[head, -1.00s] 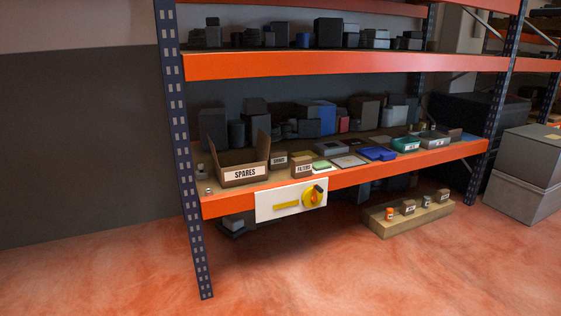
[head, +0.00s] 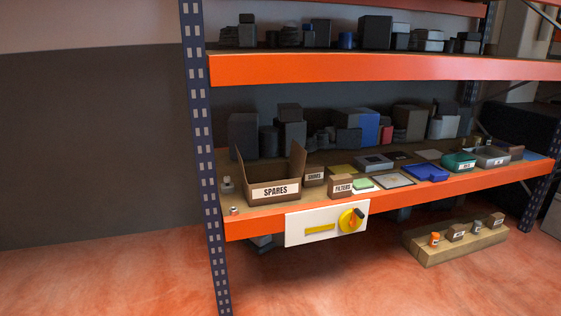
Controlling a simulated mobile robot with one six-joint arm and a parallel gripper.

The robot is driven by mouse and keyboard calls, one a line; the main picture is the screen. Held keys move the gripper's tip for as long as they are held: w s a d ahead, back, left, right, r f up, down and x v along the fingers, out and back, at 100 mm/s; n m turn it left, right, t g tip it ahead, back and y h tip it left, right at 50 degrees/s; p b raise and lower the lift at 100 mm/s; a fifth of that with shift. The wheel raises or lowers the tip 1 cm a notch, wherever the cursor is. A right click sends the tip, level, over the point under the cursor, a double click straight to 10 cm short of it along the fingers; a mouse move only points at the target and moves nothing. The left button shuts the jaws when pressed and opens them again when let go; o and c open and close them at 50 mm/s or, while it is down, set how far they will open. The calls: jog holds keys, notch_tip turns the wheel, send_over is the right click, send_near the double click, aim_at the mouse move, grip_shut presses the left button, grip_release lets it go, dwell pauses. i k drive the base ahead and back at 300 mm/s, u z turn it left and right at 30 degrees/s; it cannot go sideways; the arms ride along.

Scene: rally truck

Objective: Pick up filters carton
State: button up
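The filters carton (head: 341,186) is a small brown box with a white "FILTERS" label. It stands upright near the front edge of the middle shelf (head: 455,187). The open "SPARES" box (head: 270,183) stands to its left, and a brown carton labelled "SHIMS" (head: 314,176) stands behind it to the left. A light green pad (head: 363,184) lies just to its right. My gripper is not in the head view.
A blue tray (head: 426,173) and green bin (head: 459,162) sit further right. A wooden block (head: 455,245) with small items is on the floor. Floor in front is clear.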

aim_at(339, 185)
jog(key=u, duration=0.3)
jog(key=i, duration=1.35)
jog(key=u, duration=0.25)
